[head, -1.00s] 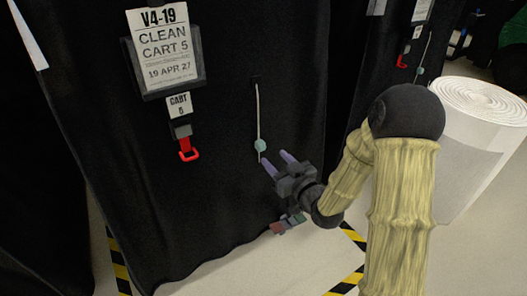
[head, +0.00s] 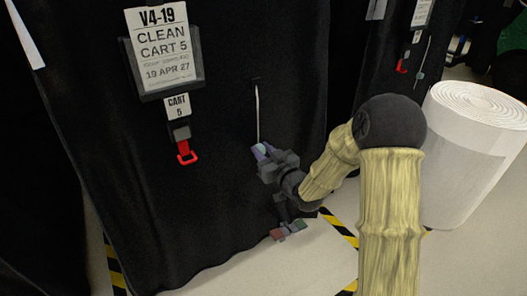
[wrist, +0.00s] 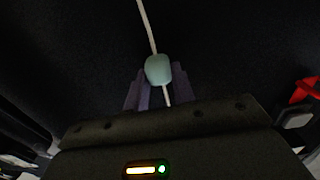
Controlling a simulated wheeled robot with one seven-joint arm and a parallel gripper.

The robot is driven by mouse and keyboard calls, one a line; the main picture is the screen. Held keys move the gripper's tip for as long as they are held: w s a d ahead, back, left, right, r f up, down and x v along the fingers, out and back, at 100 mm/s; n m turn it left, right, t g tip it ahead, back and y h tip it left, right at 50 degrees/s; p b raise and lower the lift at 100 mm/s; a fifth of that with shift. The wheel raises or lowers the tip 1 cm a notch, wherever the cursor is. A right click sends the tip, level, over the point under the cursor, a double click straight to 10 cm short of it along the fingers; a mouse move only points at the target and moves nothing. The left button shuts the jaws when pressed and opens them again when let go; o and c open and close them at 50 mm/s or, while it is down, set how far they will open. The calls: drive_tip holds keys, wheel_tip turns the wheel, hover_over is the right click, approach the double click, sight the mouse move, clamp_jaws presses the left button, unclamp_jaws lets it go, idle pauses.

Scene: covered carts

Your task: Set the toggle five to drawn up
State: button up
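The toggle of cart 5 is a pale green bead on a white cord (head: 257,110) that hangs down the black cover (head: 225,200). In the wrist view the toggle (wrist: 158,69) sits at the tips of my gripper's fingers, with the cord (wrist: 146,25) running up from it and a short tail below. My gripper (head: 262,150) is at the toggle in the head view and partly hides it. The fingers (wrist: 153,88) lie either side of the cord's tail with a gap between them. I cannot tell whether they touch the toggle.
A sign (head: 163,50) reading Clean Cart 5 and a red-ended buckle (head: 185,150) hang left of the cord. A second covered cart stands behind at right. A white roll (head: 470,150) stands at right. Striped floor tape (head: 340,230) runs beside the cart.

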clamp_jaws()
wheel_tip(320, 180, up, 11)
drive_tip(key=p, duration=0.7)
drive_tip(key=shift+r+p, duration=0.2)
drive_tip(key=shift+p, duration=0.1)
drive_tip(key=shift+f, duration=0.1)
drive_tip(key=o, duration=1)
unclamp_jaws()
drive_tip(key=shift+c, duration=0.2)
drive_tip(key=shift+s+d, duration=0.1)
drive_tip(key=b, duration=0.1)
approach(256, 112)
drive_tip(key=v, duration=0.6)
drive_tip(key=shift+f, duration=0.2)
drive_tip(key=b, duration=0.2)
drive_tip(key=shift+s+d+b, duration=0.15)
drive_tip(key=shift+d+b, duration=0.1)
drive_tip(key=shift+b, duration=0.15)
